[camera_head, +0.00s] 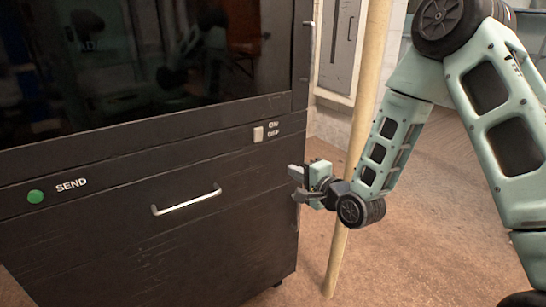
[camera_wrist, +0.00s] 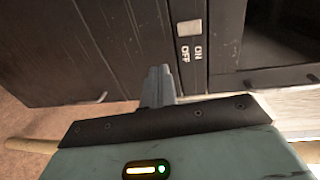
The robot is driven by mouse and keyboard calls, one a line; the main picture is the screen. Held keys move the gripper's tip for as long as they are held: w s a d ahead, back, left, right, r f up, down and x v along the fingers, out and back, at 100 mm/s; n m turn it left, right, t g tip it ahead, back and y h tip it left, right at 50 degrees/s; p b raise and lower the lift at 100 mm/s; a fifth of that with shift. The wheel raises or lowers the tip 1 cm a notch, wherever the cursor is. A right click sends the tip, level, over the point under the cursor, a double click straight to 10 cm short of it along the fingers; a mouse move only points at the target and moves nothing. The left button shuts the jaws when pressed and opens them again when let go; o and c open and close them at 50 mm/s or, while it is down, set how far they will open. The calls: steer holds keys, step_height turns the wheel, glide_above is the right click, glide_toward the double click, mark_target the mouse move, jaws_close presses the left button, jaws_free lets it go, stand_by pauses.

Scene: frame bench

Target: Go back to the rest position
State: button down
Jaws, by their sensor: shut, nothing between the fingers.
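My gripper (camera_head: 297,184) is at the right edge of the black cabinet (camera_head: 120,240), below and to the right of the ON/OFF switch (camera_head: 259,134). In the wrist view my gripper's fingers (camera_wrist: 158,72) lie together, with nothing seen between them. The white switch also shows in the wrist view (camera_wrist: 189,28), just beyond the fingertips and to their right. I cannot tell whether the fingertips touch the cabinet.
The cabinet front has a green SEND button (camera_head: 36,197), a drawer handle (camera_head: 186,200) and a dark glossy panel (camera_head: 140,60). A pale wooden pole (camera_head: 366,90) stands right behind my forearm. Brown floor (camera_head: 420,260) is open at the lower right.

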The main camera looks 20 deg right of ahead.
steer(key=shift+a, duration=0.1)
steer(key=s+a+r+n+g+p, duration=0.3)
steer(key=s+a+n+g, duration=0.5)
steer(key=s+a+n, duration=0.25)
steer(key=s+r+n+g+h+p, duration=0.1)
steer(key=s+r+n+g, duration=0.1)
steer(key=s, duration=0.6)
steer(key=s+d+r+n+g+h+p, duration=0.1)
steer(key=s+r+n+g+h, duration=0.1)
steer(key=s+n, duration=0.3)
steer(key=s+d+r+n+g+h+p, duration=0.1)
steer(key=s+r+n+g, duration=0.2)
steer(key=s, duration=0.8)
steer(key=shift+r+n+g+h, duration=0.3)
steer(key=shift+n+g, duration=0.1)
steer(key=shift+n, duration=0.35)
